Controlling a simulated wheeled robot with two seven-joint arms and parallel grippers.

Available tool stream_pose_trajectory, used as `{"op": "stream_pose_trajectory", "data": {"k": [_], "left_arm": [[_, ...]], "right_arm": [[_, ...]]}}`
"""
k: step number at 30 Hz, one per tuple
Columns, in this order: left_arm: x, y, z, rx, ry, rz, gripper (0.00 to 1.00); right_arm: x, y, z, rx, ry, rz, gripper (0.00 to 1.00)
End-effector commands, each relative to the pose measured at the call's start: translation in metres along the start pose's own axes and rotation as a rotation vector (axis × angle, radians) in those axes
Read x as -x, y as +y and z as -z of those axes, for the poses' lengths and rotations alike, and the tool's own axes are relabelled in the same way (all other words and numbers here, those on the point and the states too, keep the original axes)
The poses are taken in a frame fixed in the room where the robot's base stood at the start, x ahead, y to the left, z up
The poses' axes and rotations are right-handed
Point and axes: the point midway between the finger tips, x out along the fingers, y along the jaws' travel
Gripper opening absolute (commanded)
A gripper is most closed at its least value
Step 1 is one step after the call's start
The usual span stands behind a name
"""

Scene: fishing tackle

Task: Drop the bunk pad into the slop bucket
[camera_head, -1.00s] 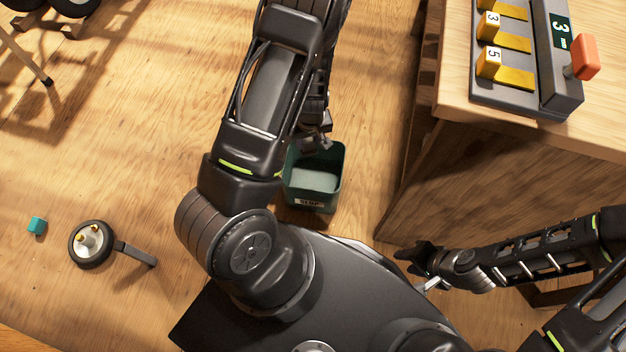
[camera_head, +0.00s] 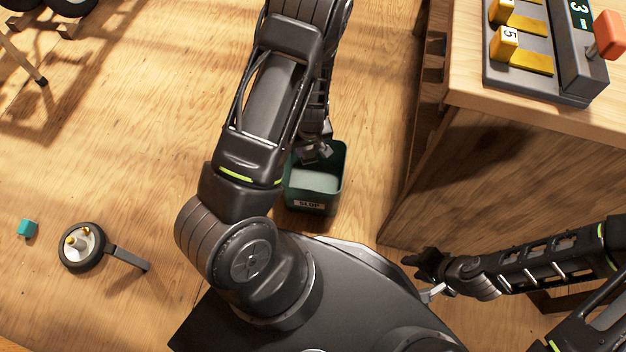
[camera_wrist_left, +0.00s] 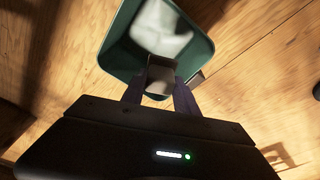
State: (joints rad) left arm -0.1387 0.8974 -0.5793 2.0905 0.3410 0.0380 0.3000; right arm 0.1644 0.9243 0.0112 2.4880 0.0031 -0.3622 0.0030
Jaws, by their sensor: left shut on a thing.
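The slop bucket (camera_head: 318,200) is a dark green, open-topped box with a SLOP label, standing on the wooden floor. It has pale grey contents or a pale grey bottom. My left gripper (camera_head: 316,152) is at the bucket's far edge in the head view, partly hidden by my arm. In the left wrist view the gripper (camera_wrist_left: 159,92) is shut on a small grey-brown block, the bunk pad (camera_wrist_left: 160,79), seen against the bucket opening (camera_wrist_left: 113,58). I cannot tell its height above the rim. My right gripper (camera_head: 428,270) is dark, low at the right, its fingers unclear.
A wooden bench (camera_head: 480,150) stands to the right of the bucket, carrying a grey device (camera_head: 540,75) with yellow keys and an orange knob. A wheel on a bracket (camera_head: 82,247) and a teal cube (camera_head: 27,228) lie on the floor at left. Floor around the bucket is clear.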

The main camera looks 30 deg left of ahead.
Motion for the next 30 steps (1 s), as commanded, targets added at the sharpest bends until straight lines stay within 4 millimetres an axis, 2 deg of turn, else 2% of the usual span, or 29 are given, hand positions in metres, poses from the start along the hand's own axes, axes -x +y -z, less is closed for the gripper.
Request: {"op": "stream_pose_trajectory", "data": {"k": [10, 11, 19, 30], "left_arm": [[-0.0027, 0.0, -0.0004, 0.0, 0.0, 0.0, 0.0], [-0.0027, 0.0, -0.0004, 0.0, 0.0, 0.0, 0.38], [-0.0027, -0.0001, -0.0005, 0.0, 0.0, 0.0, 0.6], [0.0033, -0.0001, -0.0002, 0.0, 0.0, 0.0, 0.61]], "right_arm": [[-0.002, 0.0014, 0.001, -0.001, 0.003, -0.001, 0.36], [-0.002, 0.0014, 0.001, -0.001, 0.002, -0.001, 0.36], [-0.0021, 0.0012, 0.0007, -0.001, 0.002, -0.001, 0.36], [0.0008, -0.0003, 0.0001, 0.0, 0.0, 0.0, 0.36]]}}
